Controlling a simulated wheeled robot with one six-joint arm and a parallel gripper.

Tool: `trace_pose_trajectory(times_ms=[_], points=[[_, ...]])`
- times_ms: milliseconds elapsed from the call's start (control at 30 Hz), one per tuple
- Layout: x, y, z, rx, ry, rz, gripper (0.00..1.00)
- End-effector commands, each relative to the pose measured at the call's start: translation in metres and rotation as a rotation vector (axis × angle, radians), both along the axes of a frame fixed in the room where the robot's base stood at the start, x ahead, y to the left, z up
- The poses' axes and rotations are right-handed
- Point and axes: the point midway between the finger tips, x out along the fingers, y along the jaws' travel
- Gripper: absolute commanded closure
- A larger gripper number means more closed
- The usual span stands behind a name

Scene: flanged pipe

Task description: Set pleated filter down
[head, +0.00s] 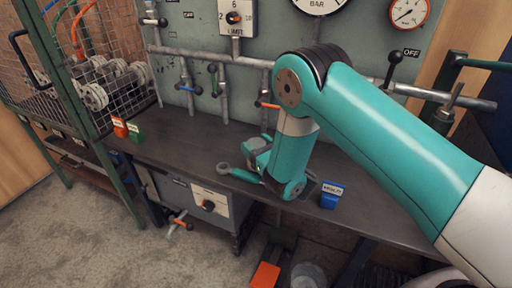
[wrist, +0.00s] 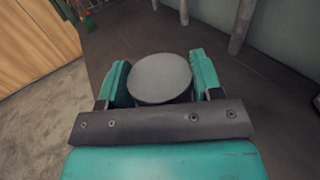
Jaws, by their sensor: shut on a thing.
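The pleated filter (wrist: 160,78) is a grey cylinder with a flat round top, in the middle of the wrist view. My gripper (wrist: 161,80) is shut on it, one teal finger on each side. In the head view my gripper (head: 257,147) is low over the dark bench, partly hidden behind my own arm. The filter's underside and pleats are hidden, and I cannot tell whether it touches the bench.
The dark workbench (head: 190,137) has clear room left of my gripper. Orange (head: 120,128) and green (head: 136,134) blocks stand left, a blue block (head: 331,195) right. Pipes (head: 222,95) rise behind; a wire cage (head: 110,65) stands left.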

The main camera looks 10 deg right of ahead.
Motion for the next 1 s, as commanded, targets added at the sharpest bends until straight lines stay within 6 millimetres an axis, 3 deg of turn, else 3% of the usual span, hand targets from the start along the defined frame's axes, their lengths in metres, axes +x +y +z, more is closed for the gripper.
trace_pose_trajectory(times_ms=[233, 267, 367, 733, 867, 1000], points=[[0.0, 0.0, -0.004, -0.001, 0.0, 0.0, 0.67], [0.0, 0.0, -0.003, -0.001, 0.0, 0.0, 0.36], [0.0, 0.0, -0.002, -0.001, 0.0, 0.0, 0.15], [0.0, 0.0, 0.004, 0.0, 0.0, 0.0, 0.15], [-0.013, -0.008, -0.005, 0.001, 0.0, -0.001, 0.15], [-0.038, -0.021, -0.005, 0.0, 0.004, -0.002, 0.15]])
